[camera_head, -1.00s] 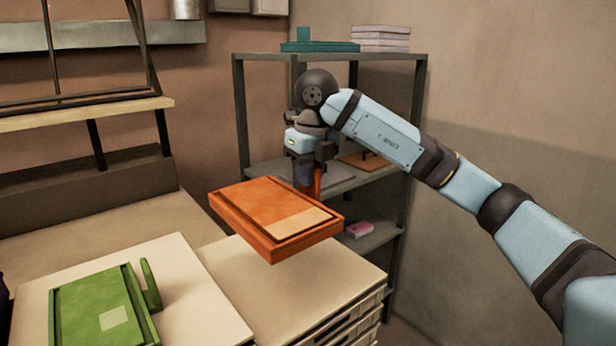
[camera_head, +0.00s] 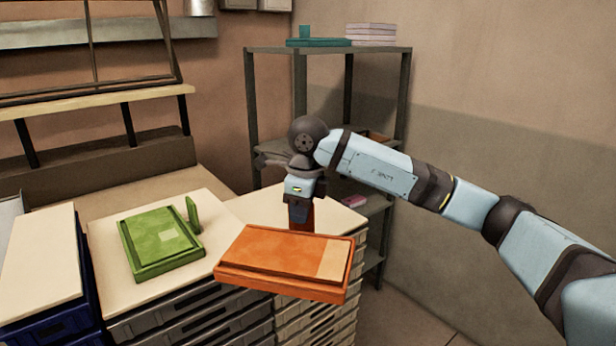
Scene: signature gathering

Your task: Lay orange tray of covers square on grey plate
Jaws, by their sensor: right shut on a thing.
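The orange tray (camera_head: 272,244) is a shallow rectangular tray with a paler patch at its right end. My right gripper (camera_head: 301,215) is shut on an orange upright part at the tray's far side and holds the tray up in front of the stacked crates. The tray looks roughly level and hides part of the crate tops behind it. The fingertips are mostly hidden by the gripper body and the tray. I cannot make out a grey plate in this view. My left gripper is not in view.
A green tray (camera_head: 158,240) with an upright handle lies on a pale top (camera_head: 107,258) left of the orange tray. Another pale top on a blue crate (camera_head: 62,326) stands further left. A dark shelf rack (camera_head: 328,50) with a teal tray stands behind my right arm.

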